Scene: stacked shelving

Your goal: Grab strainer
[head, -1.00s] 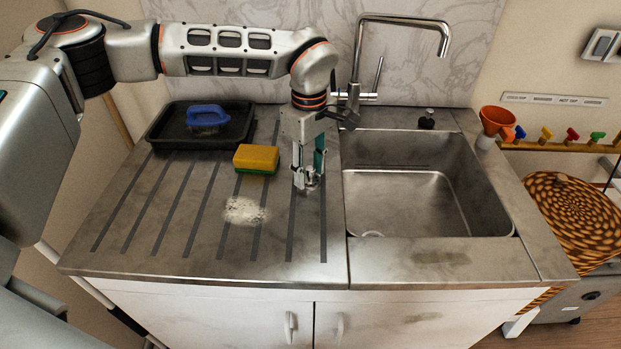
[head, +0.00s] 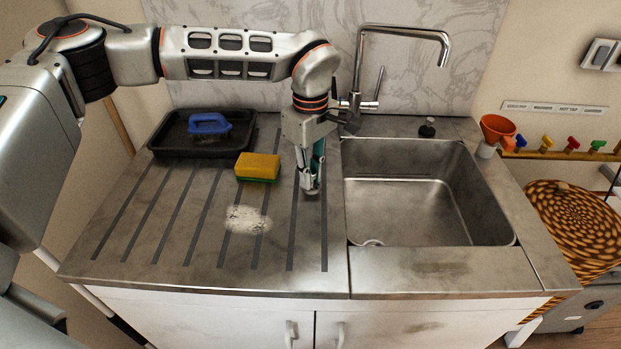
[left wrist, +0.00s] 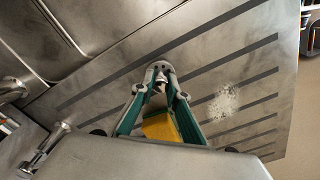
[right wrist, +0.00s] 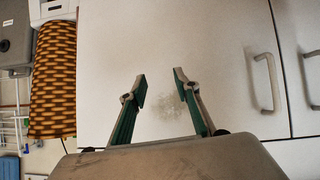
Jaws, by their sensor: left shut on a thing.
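My left gripper (head: 311,190) points down at the draining board, between the sponge and the sink. In the left wrist view (left wrist: 160,84) its fingers come together on a small grey metal piece (left wrist: 160,68), which looks like the strainer. The fingertips hide much of it, and its full shape cannot be told. In the head view it sits low at the fingertips, at or just above the board. My right gripper (right wrist: 160,88) is open and empty in front of the white cabinet doors. It does not show in the head view.
A yellow-green sponge (head: 257,167) lies left of the left gripper. A black tray (head: 180,143) with a blue-handled brush (head: 209,124) is behind it. White powder (head: 246,219) lies on the board. The empty sink (head: 400,205) and tap (head: 367,70) are to the right.

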